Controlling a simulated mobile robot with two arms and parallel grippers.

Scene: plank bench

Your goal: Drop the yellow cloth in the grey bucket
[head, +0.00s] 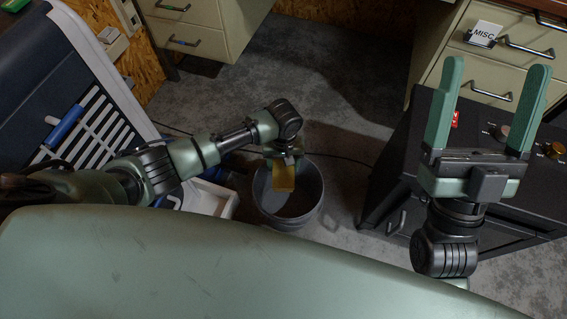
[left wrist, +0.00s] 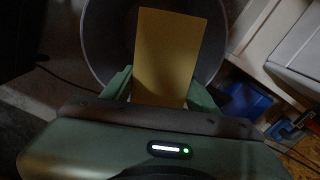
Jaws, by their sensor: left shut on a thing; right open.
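The grey bucket (head: 312,205) stands on the floor near the middle of the head view, its open top facing up. The yellow cloth (head: 283,176) hangs from my left gripper (head: 284,158) over the left part of the bucket's opening. In the left wrist view the cloth (left wrist: 168,55) is a flat yellow rectangle between the green fingers of my left gripper (left wrist: 160,92), with the bucket's rim (left wrist: 92,45) around it. How far the cloth is above the rim is hard to tell. My right gripper (head: 496,105) is open and empty, raised at the right.
A dark cabinet with knobs (head: 400,190) stands right of the bucket. Beige drawer units (head: 210,22) are at the back. A blue and grey slatted thing (head: 100,120) and a white box (head: 212,198) are at the left. Floor behind the bucket is mostly clear, with a thin cable.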

